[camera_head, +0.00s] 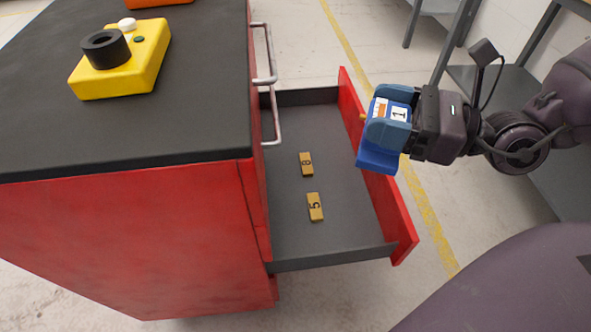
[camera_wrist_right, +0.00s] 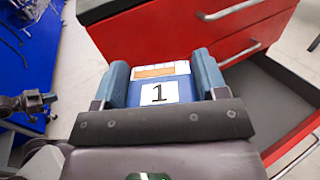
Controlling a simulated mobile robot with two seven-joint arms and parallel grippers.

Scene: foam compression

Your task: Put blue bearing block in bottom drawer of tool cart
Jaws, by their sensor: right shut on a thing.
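The blue bearing block (camera_head: 377,158) has a white label with a "1". My right gripper (camera_head: 390,115) is shut on it and holds it above the front panel of the open drawer. In the right wrist view the block (camera_wrist_right: 158,92) sits between the two blue-grey fingers of the gripper (camera_wrist_right: 163,82). The red tool cart (camera_head: 130,235) has a drawer (camera_head: 345,215) pulled out low on its right side. My left gripper is not in view.
Two brass tags, "8" (camera_head: 306,164) and "5" (camera_head: 315,207), lie apart in the drawer, with bare floor around them. A yellow box with a black knob (camera_head: 125,65) stands on the dark cart top. Cart handles (camera_head: 268,85) stick out above the drawer. Grey shelving (camera_head: 515,90) stands behind my right arm.

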